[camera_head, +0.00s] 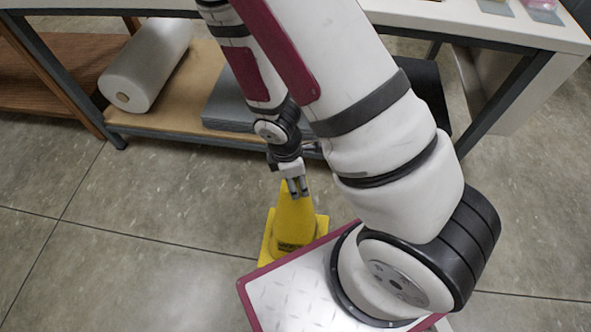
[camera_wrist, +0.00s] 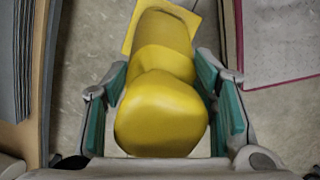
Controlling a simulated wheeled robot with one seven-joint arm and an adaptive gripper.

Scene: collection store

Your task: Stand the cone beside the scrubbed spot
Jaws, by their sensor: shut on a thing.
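The yellow cone (camera_head: 293,222) stands upright, or nearly so, in front of the workbench, with its square base (camera_head: 267,246) low by the floor. Whether the base touches the floor I cannot tell. My gripper (camera_head: 297,187) is shut on the cone's upper part from above. In the wrist view the cone's rounded top (camera_wrist: 162,118) fills the space between the teal finger pads, and its base shows beyond. My own base hides part of the cone's foot in the head view. I cannot make out a scrubbed spot on the floor.
A workbench (camera_head: 480,32) stands at the back, with a lower shelf (camera_head: 160,120) holding a white roll (camera_head: 147,68) and grey sheets (camera_head: 225,105). A dark bench leg (camera_head: 505,100) slants down at right. Tiled floor (camera_head: 130,215) is clear at left.

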